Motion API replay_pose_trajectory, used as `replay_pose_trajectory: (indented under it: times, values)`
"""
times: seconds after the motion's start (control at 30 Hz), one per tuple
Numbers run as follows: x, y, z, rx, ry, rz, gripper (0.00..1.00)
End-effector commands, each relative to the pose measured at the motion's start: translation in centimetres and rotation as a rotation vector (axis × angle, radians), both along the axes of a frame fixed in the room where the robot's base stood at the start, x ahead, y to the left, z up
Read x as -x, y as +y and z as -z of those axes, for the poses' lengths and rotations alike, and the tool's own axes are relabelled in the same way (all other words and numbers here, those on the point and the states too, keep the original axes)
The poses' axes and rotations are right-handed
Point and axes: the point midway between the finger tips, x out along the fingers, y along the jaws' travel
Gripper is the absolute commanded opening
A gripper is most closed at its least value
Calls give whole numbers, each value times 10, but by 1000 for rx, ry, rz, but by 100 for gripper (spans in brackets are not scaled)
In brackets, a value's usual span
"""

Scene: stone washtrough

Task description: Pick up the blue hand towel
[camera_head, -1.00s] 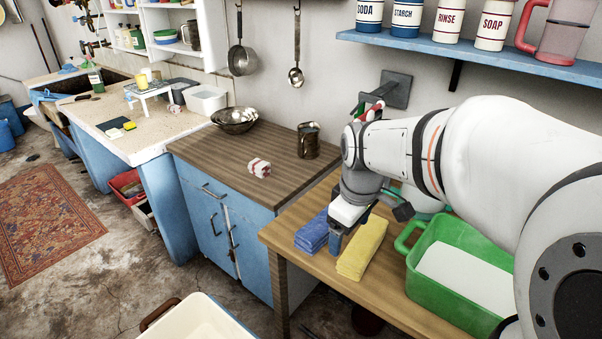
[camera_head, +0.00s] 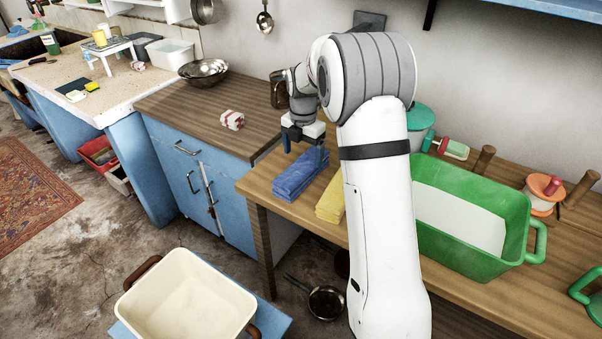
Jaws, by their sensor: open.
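The blue hand towel (camera_head: 298,178) lies folded on the wooden table, near its left end. My gripper (camera_head: 304,154) is above the towel's far part, pointing down with its fingers apart. The fingers hide a little of the towel's far end, and I cannot tell whether a fingertip touches it. A folded yellow towel (camera_head: 331,203) lies just right of the blue one, partly hidden by my arm.
A green tub (camera_head: 470,252) stands on the table to the right. A brown counter (camera_head: 190,112) with a red-and-white cloth (camera_head: 232,120) and metal bowl (camera_head: 203,72) adjoins at left. A cream basin (camera_head: 190,305) stands in front, below. A pan (camera_head: 326,302) is under the table.

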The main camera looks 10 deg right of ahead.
Motion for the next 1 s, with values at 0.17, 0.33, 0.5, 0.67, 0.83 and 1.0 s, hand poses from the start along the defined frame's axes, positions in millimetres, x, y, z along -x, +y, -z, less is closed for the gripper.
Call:
replay_pose_trajectory:
  times: [0.17,0.33,0.5,0.67,0.83,1.0]
  values:
    - [2,0,21,1,4,1,87]
    - [4,3,45,0,4,3,87]
    - [4,3,66,0,1,4,87]
    - [4,2,70,-1,1,4,87]
    - [4,2,69,0,0,5,84]
    - [4,2,69,0,0,5,70]
